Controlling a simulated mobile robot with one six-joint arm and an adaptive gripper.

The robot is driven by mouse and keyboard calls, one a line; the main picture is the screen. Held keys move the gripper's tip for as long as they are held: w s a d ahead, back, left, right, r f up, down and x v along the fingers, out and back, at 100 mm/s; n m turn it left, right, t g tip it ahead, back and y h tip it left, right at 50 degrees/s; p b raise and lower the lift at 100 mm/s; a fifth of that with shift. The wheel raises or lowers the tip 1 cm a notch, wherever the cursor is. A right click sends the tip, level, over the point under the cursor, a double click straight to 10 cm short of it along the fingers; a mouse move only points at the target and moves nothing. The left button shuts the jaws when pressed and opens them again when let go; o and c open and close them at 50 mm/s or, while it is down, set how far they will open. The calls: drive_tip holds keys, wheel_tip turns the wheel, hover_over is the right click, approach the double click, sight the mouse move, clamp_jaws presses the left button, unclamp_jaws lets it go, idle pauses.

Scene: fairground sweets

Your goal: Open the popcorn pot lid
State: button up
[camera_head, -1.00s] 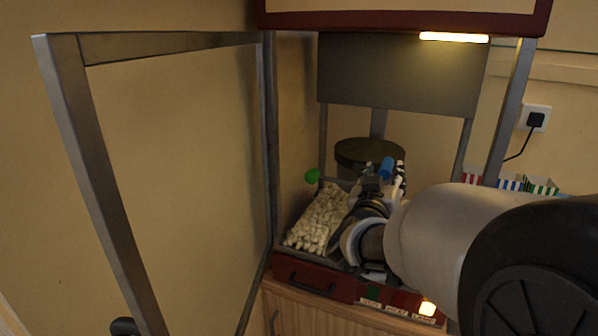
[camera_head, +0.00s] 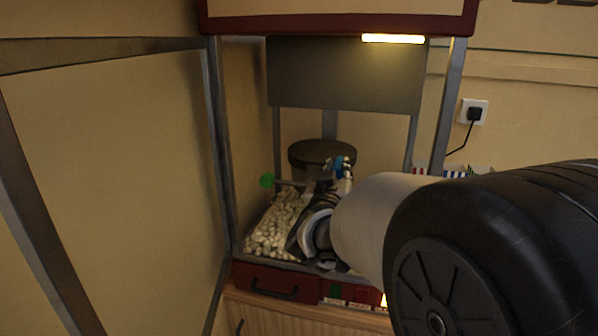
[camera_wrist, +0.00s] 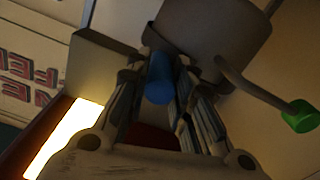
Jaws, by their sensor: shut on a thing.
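The popcorn pot (camera_head: 318,172) is a dark grey cylinder hanging at the back of the popcorn machine, with a flat dark top (camera_head: 322,150). It also shows in the wrist view (camera_wrist: 215,40). A blue handle (camera_wrist: 158,80) at the pot's side sits between my fingers. My gripper (camera_wrist: 160,95) is shut on this blue handle. In the head view, my gripper (camera_head: 341,172) is at the pot's front right, and the handle is partly hidden. A green knob (camera_head: 267,180) on a rod sticks out left of the pot. Whether the lid is raised is unclear.
Popcorn (camera_head: 272,228) is heaped in the tray below and left of my gripper. The machine's framed door (camera_head: 30,210) stands open at the left. A lit lamp (camera_head: 393,39) hangs under the red canopy. Striped boxes (camera_head: 455,172) stand behind my arm at right.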

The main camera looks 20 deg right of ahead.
clamp_jaws()
